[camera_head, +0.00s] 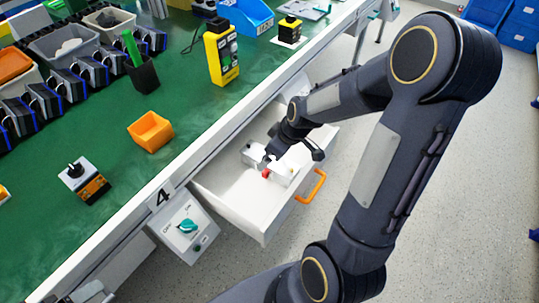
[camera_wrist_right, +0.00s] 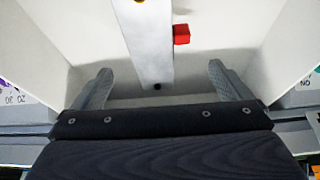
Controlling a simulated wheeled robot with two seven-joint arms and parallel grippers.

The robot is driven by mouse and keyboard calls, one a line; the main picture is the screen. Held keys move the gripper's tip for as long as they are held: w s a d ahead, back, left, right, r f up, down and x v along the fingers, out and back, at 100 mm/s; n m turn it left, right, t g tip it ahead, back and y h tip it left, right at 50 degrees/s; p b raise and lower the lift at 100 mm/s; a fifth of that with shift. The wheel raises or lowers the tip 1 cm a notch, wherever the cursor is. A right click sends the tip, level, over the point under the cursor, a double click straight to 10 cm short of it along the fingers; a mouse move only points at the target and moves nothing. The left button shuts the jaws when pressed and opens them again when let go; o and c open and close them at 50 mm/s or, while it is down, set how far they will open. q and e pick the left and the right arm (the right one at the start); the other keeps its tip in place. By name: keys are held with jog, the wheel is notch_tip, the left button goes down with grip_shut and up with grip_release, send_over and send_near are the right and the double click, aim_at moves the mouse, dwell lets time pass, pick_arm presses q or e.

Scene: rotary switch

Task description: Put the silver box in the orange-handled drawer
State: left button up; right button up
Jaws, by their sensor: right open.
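The orange-handled drawer (camera_head: 235,195) is pulled out below the green bench, its orange handle (camera_head: 313,186) on the outer front. The silver box (camera_head: 285,173), a long pale block with a small red part on its side, is inside the drawer. In the right wrist view the box (camera_wrist_right: 148,45) lies on the drawer floor, reaching in between my fingers. My right gripper (camera_wrist_right: 160,68) is inside the drawer, open, with a gap on both sides of the box. In the head view my right gripper (camera_head: 274,157) partly covers the box. My left gripper is in neither view.
A switch panel with a teal knob (camera_head: 187,226) hangs beside the drawer. On the green bench are an orange bin (camera_head: 151,131), a yellow-black controller (camera_head: 221,55) and a small switch box (camera_head: 84,181). Drawer walls rise close around my gripper.

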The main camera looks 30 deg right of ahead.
jog(key=s+a+r+m+y, duration=0.1)
jog(key=s+a+r+m, duration=0.2)
jog(key=s+a+r, duration=0.2)
jog(key=s+a+r+m+t+y, duration=0.1)
jog(key=s+a+r+m, duration=0.2)
jog(key=s+r, duration=0.6)
jog(key=s+a, duration=0.2)
jog(key=s, duration=0.1)
jog(key=shift+s+r+t+p, duration=0.2)
jog(key=shift+s+t+p, duration=0.1)
jog(key=shift+s, duration=0.1)
